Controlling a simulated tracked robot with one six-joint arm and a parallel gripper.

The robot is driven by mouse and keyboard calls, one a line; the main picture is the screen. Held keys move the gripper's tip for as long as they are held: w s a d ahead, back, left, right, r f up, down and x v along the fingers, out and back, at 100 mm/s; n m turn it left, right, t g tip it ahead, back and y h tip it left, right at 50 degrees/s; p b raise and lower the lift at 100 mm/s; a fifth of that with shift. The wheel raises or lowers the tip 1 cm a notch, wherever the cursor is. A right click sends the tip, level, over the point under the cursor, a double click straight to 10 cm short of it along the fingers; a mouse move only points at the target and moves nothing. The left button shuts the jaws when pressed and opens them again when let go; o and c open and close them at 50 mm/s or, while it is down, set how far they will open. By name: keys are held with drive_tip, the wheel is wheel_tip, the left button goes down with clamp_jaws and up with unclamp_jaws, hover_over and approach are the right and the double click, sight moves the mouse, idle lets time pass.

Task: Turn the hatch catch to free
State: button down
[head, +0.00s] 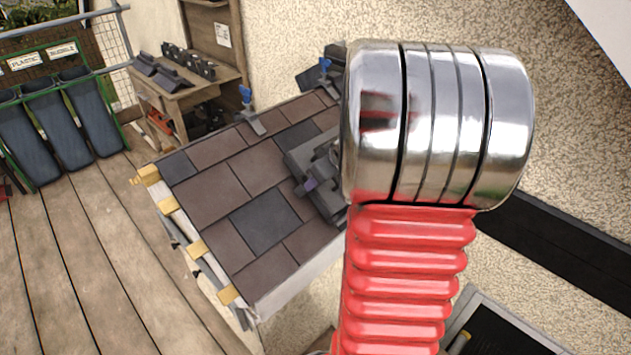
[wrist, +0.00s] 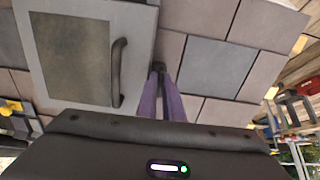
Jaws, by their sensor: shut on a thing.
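The hatch (wrist: 132,20) is a grey panel with a dull brownish pane and a dark curved handle (wrist: 118,72), set among the roof tiles in the wrist view. Its lid looks flat and closed. My gripper (wrist: 159,76), with purple fingers, is at the hatch's right edge. The fingers are shut on a small dark piece there, the catch (wrist: 158,66); they cover most of it, so its turn angle cannot be told. In the head view my gripper (head: 311,184) is at the grey hatch (head: 302,157), partly hidden behind my red and chrome arm.
Brown and slate tiles (head: 265,220) cover the sloping roof, with yellow pieces (head: 197,248) along its left edge. A blue-handled clamp (head: 247,98) is at the top edge. A wooden bench (head: 185,90) and dark bins (head: 65,130) stand behind. The plank floor at left is clear.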

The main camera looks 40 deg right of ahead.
drive_tip(key=c, duration=1.9)
unclamp_jaws()
drive_tip(key=shift+s, duration=0.1)
drive_tip(key=shift+r, duration=0.1)
drive_tip(key=v, duration=1.3)
drive_tip(key=shift+s+r, duration=0.15)
drive_tip(key=shift+s, duration=0.05)
